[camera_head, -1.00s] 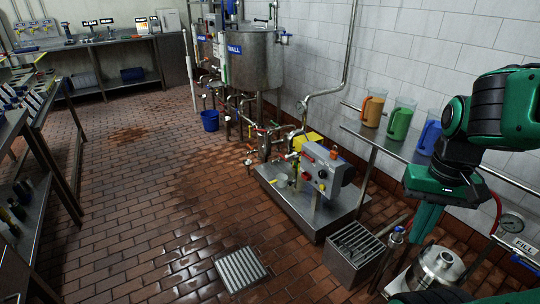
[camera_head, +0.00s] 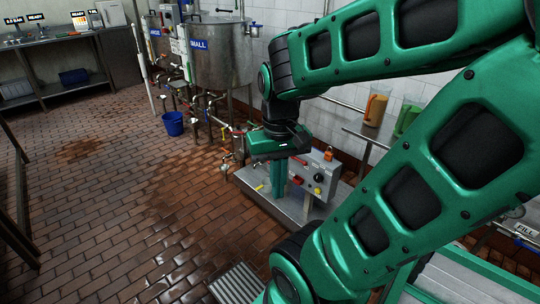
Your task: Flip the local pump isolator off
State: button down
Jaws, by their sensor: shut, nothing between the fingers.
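The grey control box (camera_head: 322,168) stands on the pump skid in the middle of the view. Its front carries a dark round knob (camera_head: 319,178), a yellow button (camera_head: 317,190) and a red part (camera_head: 299,161) near its left edge. I cannot tell which of these is the pump isolator, or its position. My gripper (camera_head: 278,187) points down just left of the box, its teal fingers shut and empty. From this angle I cannot tell whether it touches anything. It and my wrist hide much of the pump and pipework behind.
The steel skid (camera_head: 262,199) carries the pump. Behind stand a steel tank (camera_head: 222,55) and a blue bucket (camera_head: 172,124). The tiled floor at left is open.

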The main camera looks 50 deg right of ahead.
aim_at(305, 163)
jog(key=z, duration=0.35)
jog(key=i, duration=1.2)
jog(key=z, duration=0.6)
